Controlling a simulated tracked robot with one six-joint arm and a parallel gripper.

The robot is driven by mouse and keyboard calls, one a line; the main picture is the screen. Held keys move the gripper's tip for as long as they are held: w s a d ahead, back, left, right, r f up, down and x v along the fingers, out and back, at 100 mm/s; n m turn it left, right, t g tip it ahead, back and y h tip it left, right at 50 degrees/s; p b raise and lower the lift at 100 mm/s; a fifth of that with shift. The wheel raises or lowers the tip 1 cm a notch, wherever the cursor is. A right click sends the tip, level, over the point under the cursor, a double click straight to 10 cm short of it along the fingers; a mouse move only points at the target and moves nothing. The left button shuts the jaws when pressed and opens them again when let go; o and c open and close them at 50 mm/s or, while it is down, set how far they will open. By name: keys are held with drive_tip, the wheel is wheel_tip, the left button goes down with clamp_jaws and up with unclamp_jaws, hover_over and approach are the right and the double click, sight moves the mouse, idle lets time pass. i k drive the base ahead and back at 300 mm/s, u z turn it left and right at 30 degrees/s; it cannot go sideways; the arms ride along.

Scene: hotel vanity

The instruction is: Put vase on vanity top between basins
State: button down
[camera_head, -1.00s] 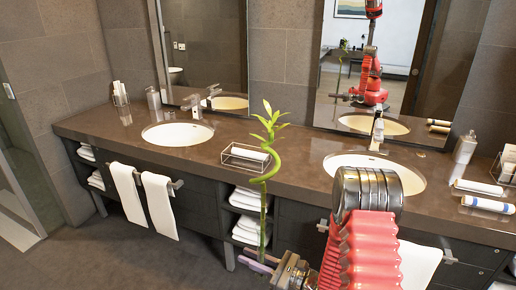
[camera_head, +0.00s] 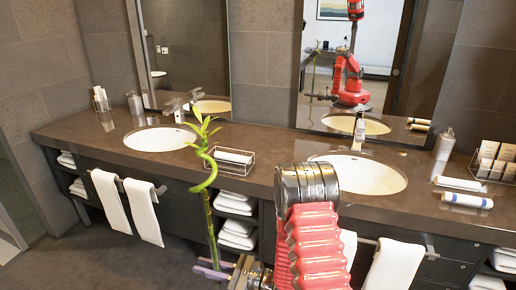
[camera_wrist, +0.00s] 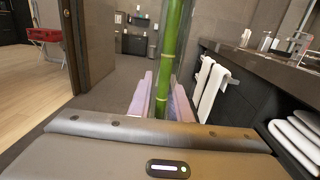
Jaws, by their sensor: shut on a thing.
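In the wrist view the stem (camera_wrist: 168,60) rises between the two pinkish fingers (camera_wrist: 161,100). The stalk's lower end is hidden. The brown vanity top (camera_head: 268,168) has a left basin (camera_head: 160,139) and a right basin (camera_head: 370,176).
A wire tray with a rolled towel (camera_head: 232,157) sits on the top between the basins, with bare counter to its right. Faucets (camera_head: 358,130) stand behind the basins. White towels (camera_head: 143,210) hang on the front, and folded towels (camera_head: 236,228) fill shelves below. Rolled items (camera_head: 465,199) lie right.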

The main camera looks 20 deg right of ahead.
sight(256, 137)
drive_tip(key=z, duration=0.05)
drive_tip(key=k, duration=0.7)
drive_tip(key=u, duration=0.45)
drive_tip(key=i, duration=1.75)
drive_tip(key=z, duration=0.45)
